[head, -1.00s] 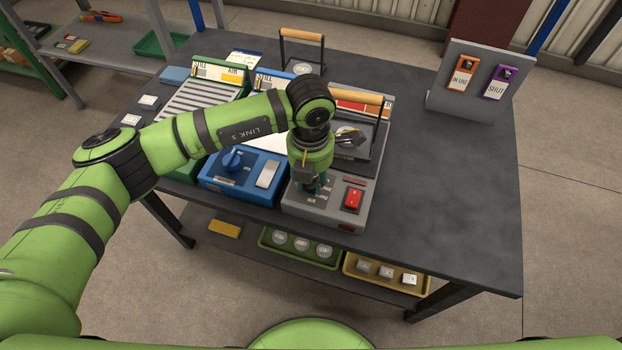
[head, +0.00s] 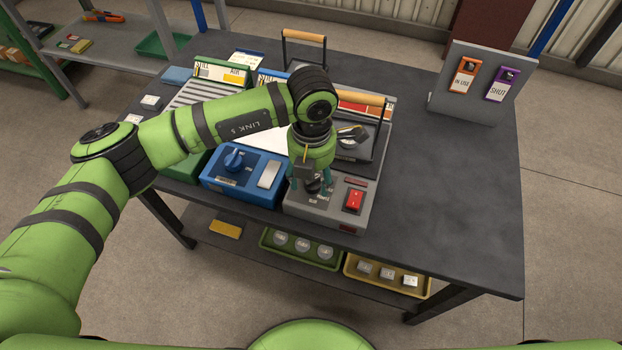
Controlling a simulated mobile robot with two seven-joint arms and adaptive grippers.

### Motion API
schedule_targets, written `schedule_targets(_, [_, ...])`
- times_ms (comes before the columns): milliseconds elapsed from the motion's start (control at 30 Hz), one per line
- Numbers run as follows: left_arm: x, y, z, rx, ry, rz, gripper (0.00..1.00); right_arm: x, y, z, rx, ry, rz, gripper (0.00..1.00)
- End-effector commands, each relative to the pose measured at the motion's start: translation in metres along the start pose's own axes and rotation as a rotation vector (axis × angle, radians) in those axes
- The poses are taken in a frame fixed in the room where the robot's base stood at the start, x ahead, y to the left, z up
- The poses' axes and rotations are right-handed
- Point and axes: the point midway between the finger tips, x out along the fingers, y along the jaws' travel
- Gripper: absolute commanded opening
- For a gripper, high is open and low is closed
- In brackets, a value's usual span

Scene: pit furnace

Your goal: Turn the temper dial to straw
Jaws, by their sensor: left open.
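A grey furnace unit (head: 331,213) with a red rocker switch (head: 354,199) stands at the front of the dark bench. A dark dial (head: 313,186) sits on its top panel, with small labels around it too small to read. My left gripper (head: 311,187) points down over this dial, open, with its teal fingertips on either side of the knob. I cannot tell whether they touch it. The gripper and wrist hide part of the dial and panel, so its pointer is unclear. My right gripper is out of view.
A blue unit (head: 225,182) with a blue knob (head: 234,159) stands close on the left. Behind the grey unit is a lid with a wooden handle (head: 355,98). A sign stand (head: 470,110) is at the back right; the bench's right side (head: 450,200) is clear.

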Motion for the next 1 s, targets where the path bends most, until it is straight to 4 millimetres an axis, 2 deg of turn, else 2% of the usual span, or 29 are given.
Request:
schedule_targets(200, [-0.049, 0.001, 0.0, 0.001, -0.003, 0.002, 0.58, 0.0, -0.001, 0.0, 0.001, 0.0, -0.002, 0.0])
schedule_targets(433, [-0.089, 0.0, -0.001, 0.0, 0.0, 0.001, 0.58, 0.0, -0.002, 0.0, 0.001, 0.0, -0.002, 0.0])
schedule_targets(600, [-0.101, 0.0, -0.002, 0.001, 0.002, 0.0, 0.58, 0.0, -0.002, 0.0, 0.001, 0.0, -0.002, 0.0])
schedule_targets(1000, [-0.102, 0.0, -0.002, 0.001, 0.003, -0.001, 0.58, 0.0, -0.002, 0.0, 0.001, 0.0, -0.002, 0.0])
